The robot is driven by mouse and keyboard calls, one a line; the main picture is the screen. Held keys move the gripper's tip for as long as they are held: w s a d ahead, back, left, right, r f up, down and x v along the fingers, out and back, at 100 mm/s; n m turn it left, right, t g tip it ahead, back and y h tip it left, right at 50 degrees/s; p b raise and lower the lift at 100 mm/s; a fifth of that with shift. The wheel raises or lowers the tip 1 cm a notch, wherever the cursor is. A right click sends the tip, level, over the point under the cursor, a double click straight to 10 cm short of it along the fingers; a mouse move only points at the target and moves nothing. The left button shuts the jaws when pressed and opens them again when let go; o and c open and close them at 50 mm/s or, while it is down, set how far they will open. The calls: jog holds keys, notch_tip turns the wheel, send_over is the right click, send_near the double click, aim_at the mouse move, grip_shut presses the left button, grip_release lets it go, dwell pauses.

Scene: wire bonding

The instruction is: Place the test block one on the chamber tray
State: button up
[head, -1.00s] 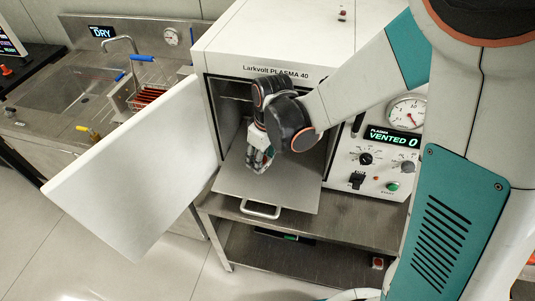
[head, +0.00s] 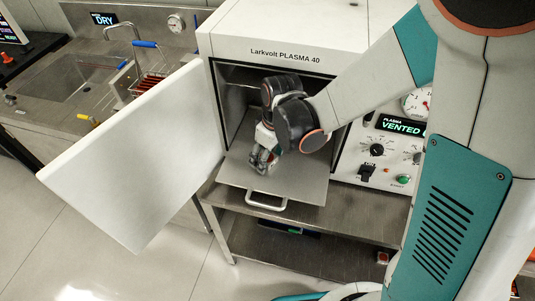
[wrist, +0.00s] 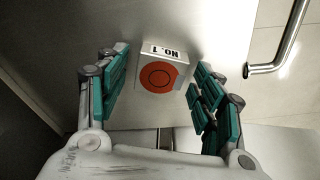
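Test block one (wrist: 164,76) is a small pale block with a red-orange round mark and a "NO.1" label. In the wrist view it stands on the chamber tray (wrist: 215,28) between the fingers of my gripper (wrist: 160,88). The fingers are spread, with a clear gap on the left side and a narrower one on the right. In the head view my gripper (head: 263,163) is low over the pulled-out chamber tray (head: 300,185), at the chamber mouth. The block is mostly hidden there by the fingers.
The plasma chamber (head: 285,50) is open, its white door (head: 135,160) swung out to the left. The tray's handle (head: 268,203) faces front. The control panel (head: 385,150) is right of the opening. A sink with a red rack (head: 152,85) is at the left.

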aim_at(271, 159)
jog(key=shift+r, duration=0.1)
jog(key=r+p, duration=0.1)
jog(key=r, duration=0.1)
jog(key=r+p, duration=0.1)
jog(key=r, duration=0.2)
jog(key=r+p, duration=0.1)
jog(key=r, duration=0.1)
jog(key=shift+s+d+r, duration=0.25)
jog(key=shift+s+d, duration=0.15)
dwell(0.5)
